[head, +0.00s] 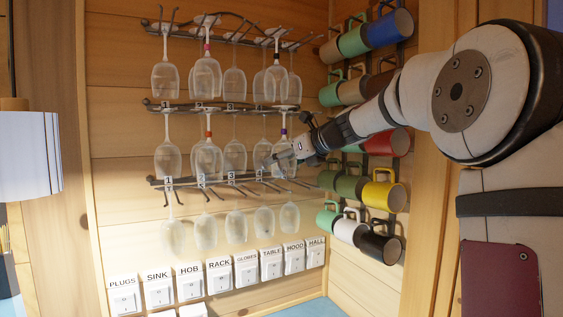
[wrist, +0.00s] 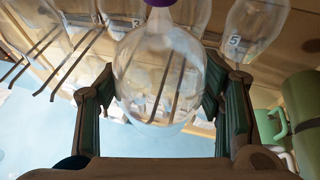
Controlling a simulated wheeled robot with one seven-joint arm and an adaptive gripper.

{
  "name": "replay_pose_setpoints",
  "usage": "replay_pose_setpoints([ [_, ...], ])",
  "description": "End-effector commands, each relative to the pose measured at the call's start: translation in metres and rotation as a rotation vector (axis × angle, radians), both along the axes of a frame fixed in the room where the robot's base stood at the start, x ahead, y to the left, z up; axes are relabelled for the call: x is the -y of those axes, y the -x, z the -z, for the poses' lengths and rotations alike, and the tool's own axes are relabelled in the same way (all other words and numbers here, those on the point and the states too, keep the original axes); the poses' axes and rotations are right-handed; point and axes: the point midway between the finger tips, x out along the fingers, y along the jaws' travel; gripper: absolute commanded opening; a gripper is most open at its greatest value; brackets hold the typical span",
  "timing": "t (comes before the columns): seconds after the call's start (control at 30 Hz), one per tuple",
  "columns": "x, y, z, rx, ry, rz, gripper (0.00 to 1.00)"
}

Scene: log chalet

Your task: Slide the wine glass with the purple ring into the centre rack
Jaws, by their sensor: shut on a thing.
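The wine glass with the purple ring (head: 283,131) is upside down at the right end of the centre rack (head: 165,105). Its foot is level with the rack's rails, but I cannot tell whether it rests in a slot. My gripper (head: 284,154) is shut on this glass's bowl. In the wrist view the clear bowl (wrist: 158,85) sits between my two fingers, my gripper (wrist: 160,95) reaching both sides of it. The purple ring (wrist: 158,3) shows at the top edge, and the foot is out of that view.
Other glasses hang close by, including a red-ringed one (head: 207,156) on the centre rack. The upper rack (head: 160,27) and lower rack (head: 165,181) also hold glasses. Several mugs (head: 383,194) hang on the right wall near my arm. Labelled switches (head: 219,275) line the wall below.

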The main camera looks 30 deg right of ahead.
Motion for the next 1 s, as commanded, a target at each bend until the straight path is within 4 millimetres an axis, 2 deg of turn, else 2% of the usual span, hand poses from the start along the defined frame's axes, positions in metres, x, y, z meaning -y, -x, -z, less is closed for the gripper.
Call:
replay_pose_setpoints([
  [1.0,0.000,-0.046,0.002,0.001,0.001,0.000,0.43],
])
